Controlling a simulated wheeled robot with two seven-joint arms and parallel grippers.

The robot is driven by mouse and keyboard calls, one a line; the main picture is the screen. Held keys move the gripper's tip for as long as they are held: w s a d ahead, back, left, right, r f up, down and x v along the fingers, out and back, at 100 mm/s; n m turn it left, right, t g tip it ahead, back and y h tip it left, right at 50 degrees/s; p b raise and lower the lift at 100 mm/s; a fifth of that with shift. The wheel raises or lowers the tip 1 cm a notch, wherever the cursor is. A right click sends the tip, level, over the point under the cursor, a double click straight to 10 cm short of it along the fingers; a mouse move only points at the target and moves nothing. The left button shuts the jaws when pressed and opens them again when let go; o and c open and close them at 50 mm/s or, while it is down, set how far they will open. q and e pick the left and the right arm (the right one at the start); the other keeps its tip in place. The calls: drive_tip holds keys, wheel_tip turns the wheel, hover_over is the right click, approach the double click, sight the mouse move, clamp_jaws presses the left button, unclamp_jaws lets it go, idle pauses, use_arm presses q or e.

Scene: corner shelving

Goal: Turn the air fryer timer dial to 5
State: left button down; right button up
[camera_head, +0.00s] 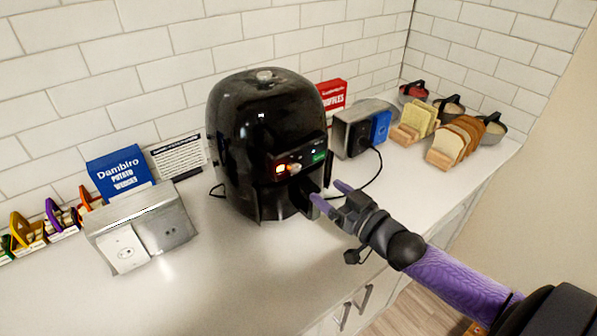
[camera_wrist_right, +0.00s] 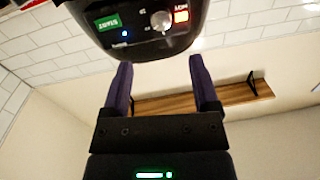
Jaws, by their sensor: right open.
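The black air fryer (camera_head: 262,115) stands upright on the counter against the tiled wall. Its front panel carries a lit orange-red label (camera_head: 280,169), a small dial (camera_head: 294,168) and a green START label (camera_head: 319,157). In the right wrist view the panel appears upside down, with the silver dial (camera_wrist_right: 161,20) between the red HOT label (camera_wrist_right: 181,16) and the green label (camera_wrist_right: 109,22). The dial's setting is too small to read. My right gripper (camera_head: 326,191) is open, its purple fingers in front of the fryer, below and right of the dial, apart from it. My left gripper is out of view.
A metal outlet box (camera_head: 190,215) sits left of the fryer, before a blue potato box (camera_head: 120,172). Another outlet box (camera_head: 342,136) with a cord is at right, and bread racks (camera_head: 460,140) lie beyond. The front counter is clear.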

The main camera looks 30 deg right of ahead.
sight(297, 170)
drive_tip(key=w, duration=0.2)
drive_tip(key=w+b, duration=0.1)
drive_tip(key=w, duration=0.2)
drive_tip(key=w+a, duration=0.1)
drive_tip(key=w, duration=0.1)
drive_tip(key=shift+w+a+f+b, duration=0.1)
drive_tip(key=shift+w+f+b, duration=0.1)
drive_tip(key=shift+b, duration=0.2)
drive_tip(key=shift+w+a+r, duration=0.1)
drive_tip(key=shift+w, duration=0.55)
clamp_jaws()
